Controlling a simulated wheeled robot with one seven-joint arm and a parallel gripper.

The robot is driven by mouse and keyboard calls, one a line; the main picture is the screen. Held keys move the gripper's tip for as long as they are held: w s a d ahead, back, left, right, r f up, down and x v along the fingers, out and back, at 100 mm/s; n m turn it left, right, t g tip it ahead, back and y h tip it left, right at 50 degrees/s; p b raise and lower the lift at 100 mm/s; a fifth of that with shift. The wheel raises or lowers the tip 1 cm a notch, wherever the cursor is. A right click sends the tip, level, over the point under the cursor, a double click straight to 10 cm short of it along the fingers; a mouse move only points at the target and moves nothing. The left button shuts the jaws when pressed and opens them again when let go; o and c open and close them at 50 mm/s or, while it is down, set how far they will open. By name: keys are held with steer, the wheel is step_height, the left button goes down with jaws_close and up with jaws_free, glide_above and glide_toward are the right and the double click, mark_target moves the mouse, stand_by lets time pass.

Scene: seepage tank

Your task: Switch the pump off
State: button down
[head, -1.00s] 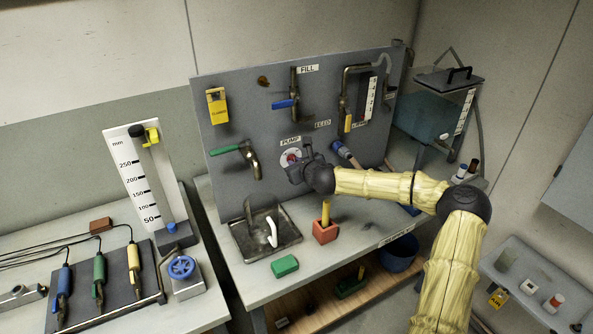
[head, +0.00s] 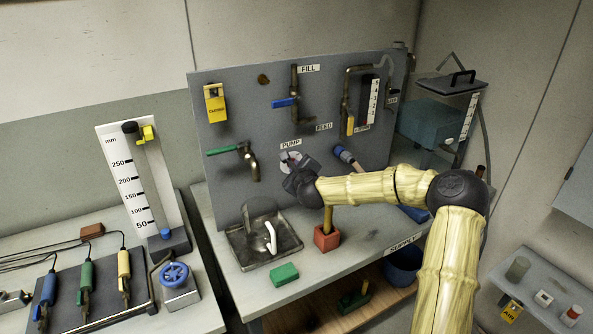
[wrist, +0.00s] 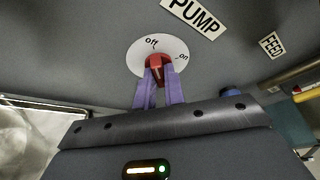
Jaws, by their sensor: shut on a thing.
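The pump switch is a red knob (wrist: 157,66) on a white round dial (wrist: 172,49), marked "off" and "on", below the "PUMP" label (wrist: 192,14). In the wrist view my gripper (wrist: 159,82) has its two purple fingers closed around the lower part of the knob. The knob's ridge appears to point up toward "off". In the head view my gripper (head: 301,178) is at the grey panel, and it hides the knob and part of the dial (head: 289,159).
A green-handled tap (head: 222,151) is left of the dial, and a blue-handled valve (head: 285,102) is above it.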

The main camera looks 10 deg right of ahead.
steer(key=c, duration=1.5)
jaws_free()
steer(key=shift+s, duration=0.1)
steer(key=b+v, duration=0.1)
steer(key=v, duration=1.6)
steer(key=shift+s+d+r, duration=0.1)
